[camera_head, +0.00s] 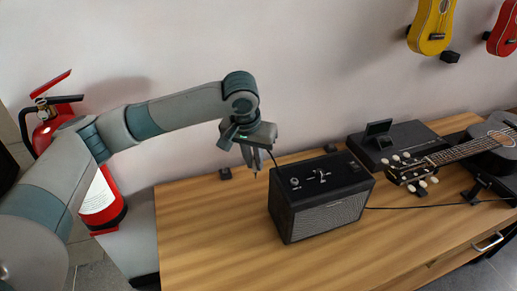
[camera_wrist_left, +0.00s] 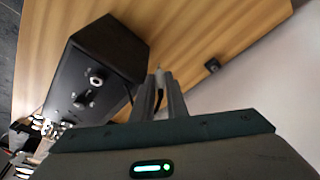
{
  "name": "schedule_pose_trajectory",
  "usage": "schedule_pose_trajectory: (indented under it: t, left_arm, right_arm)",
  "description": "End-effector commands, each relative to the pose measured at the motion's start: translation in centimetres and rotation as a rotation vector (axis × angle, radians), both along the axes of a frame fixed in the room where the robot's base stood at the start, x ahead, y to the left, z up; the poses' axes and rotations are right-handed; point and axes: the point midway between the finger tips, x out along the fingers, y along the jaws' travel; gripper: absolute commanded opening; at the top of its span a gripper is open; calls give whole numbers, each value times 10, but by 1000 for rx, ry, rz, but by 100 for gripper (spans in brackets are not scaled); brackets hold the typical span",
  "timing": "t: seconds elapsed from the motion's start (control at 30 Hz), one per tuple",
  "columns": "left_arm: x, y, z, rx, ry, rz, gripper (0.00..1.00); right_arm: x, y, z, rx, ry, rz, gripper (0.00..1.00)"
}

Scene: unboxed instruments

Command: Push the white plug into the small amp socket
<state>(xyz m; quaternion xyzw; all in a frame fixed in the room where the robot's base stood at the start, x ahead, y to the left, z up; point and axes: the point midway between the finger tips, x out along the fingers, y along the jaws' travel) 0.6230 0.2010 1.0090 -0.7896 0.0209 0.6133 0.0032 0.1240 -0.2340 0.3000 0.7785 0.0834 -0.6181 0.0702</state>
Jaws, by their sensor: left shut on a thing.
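The small black amp (camera_head: 320,195) stands on the wooden table, and it also shows in the wrist view (camera_wrist_left: 118,50). On its top panel is a pale-ringed round socket (camera_head: 294,183), clearer in the wrist view (camera_wrist_left: 97,82). My left gripper (camera_head: 255,166) points down, left of the amp and above the table. In the wrist view its fingers (camera_wrist_left: 159,92) are shut on the white plug (camera_wrist_left: 158,73), whose pale tip sticks out past them. The plug is apart from the socket. Most of its body is hidden between the fingers. My right gripper is out of view.
A thin dark cable (camera_head: 272,158) runs by my gripper toward the amp. A small black block (camera_head: 225,173) sits at the table's back edge by the wall. A black case (camera_head: 400,142) and a guitar (camera_head: 490,148) lie to the right. The table front-left is clear.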

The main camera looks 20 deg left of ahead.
Motion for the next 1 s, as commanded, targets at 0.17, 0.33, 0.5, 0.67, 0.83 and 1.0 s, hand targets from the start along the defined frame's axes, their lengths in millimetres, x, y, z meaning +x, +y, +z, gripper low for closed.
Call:
schedule_pose_trajectory:
  t: [0.17,0.33,0.5,0.67,0.83,1.0]
  left_arm:
    - [-43,0,10,12,-11,18,0]
    - [-65,2,14,19,-18,34,0]
    - [-71,3,15,21,-20,38,0]
    - [-70,3,15,20,-20,39,0]
    - [-70,3,15,21,-20,38,0]
    - [-70,3,15,21,-20,38,0]
  right_arm:
    - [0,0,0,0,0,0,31]
    - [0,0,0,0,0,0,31]
    - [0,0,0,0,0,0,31]
    - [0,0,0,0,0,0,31]
    - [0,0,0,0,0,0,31]
    - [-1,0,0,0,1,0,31]
